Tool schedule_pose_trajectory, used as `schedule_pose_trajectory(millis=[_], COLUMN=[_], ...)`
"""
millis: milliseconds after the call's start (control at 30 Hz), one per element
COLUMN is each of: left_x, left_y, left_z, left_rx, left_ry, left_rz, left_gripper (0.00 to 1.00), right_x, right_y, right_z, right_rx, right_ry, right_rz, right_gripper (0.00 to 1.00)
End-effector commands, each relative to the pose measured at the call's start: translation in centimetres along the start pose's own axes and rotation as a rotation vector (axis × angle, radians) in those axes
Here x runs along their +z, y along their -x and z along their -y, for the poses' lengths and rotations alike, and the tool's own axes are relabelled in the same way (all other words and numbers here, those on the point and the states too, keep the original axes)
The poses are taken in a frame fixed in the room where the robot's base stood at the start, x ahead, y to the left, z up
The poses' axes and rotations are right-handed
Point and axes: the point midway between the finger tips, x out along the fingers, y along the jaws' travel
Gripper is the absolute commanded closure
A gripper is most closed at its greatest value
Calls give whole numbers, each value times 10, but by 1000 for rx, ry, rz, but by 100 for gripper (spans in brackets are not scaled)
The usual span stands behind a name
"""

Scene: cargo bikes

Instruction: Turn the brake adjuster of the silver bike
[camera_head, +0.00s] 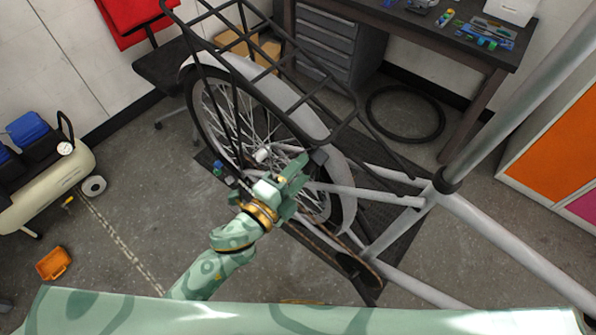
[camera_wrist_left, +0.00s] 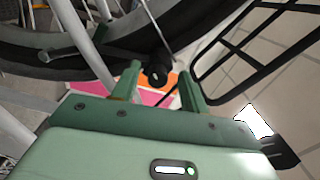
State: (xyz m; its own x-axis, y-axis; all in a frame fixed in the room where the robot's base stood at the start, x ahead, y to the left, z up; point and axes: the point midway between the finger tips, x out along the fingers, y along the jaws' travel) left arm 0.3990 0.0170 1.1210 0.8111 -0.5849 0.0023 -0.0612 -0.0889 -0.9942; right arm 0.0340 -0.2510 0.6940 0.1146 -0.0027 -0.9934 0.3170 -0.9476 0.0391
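The silver bike (camera_head: 480,232) stands with its rear wheel and black rack in front of me in the head view. My left gripper (camera_head: 301,170) is beside the rear wheel, near the hub side of the frame. In the left wrist view, my left gripper (camera_wrist_left: 162,82) has its two green fingers apart. A small round black knob (camera_wrist_left: 157,74), likely the brake adjuster, shows between the fingertips, with a gap visible on its right. I cannot tell its exact depth between the fingers. In the head view the gripper hides it. My right gripper is not in view.
The rear wheel's tyre (camera_wrist_left: 60,58) and black rack bars (camera_wrist_left: 225,50) are close to the left gripper. A workbench (camera_head: 440,35) with tools stands at the back, a compressor (camera_head: 50,185) at the left. An orange tray (camera_head: 53,263) lies on the floor.

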Motion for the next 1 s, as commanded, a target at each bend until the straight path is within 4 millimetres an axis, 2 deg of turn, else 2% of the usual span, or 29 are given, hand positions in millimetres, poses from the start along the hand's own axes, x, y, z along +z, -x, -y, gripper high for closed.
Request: schedule_pose_trajectory(millis=[300,433,567,800,1000], left_x=[-2,-1,0,1,2], left_y=[1,13,42,109,150], left_z=[-1,-2,-4,-5,-3], left_rx=[1,3,4,4,2], left_ry=[2,3,4,4,4], left_rz=[-2,-2,-1,2,4], left_gripper=[56,56,56,56,56], right_x=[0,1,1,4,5], right_y=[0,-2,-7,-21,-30], right_z=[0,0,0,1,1], right_rx=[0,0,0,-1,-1], right_ry=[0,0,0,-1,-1], right_rz=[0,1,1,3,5], right_gripper=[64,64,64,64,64])
